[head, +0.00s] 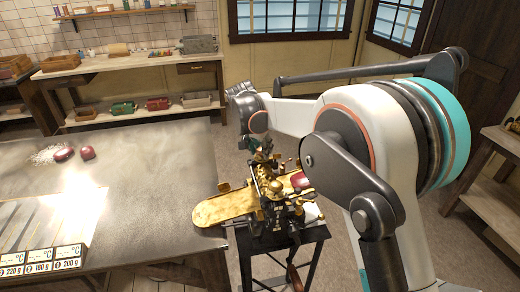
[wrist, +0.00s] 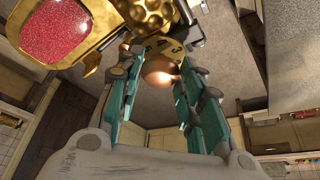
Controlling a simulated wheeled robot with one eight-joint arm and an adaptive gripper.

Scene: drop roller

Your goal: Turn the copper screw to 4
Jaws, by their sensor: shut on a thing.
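The copper screw (wrist: 158,72) shows in the wrist view as a round, shiny copper knob between my gripper's two teal-padded fingers. My gripper (wrist: 160,76) is shut on it, one finger on each side. A brass plate (wrist: 164,48) with dark figures lies just beyond the knob; I cannot read a setting for certain. In the head view, my gripper (head: 262,155) reaches down at the top of the brass drop roller (head: 268,188). The screw cannot be made out there.
The roller stands on a dark stand (head: 270,240) beside a large metal-topped table (head: 130,165). A brass tray (head: 225,208) extends left from it. Red pieces (head: 87,152) lie on the table. A red mass (wrist: 57,30) sits in a brass tray near my gripper. A shelf bench (head: 130,70) stands behind.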

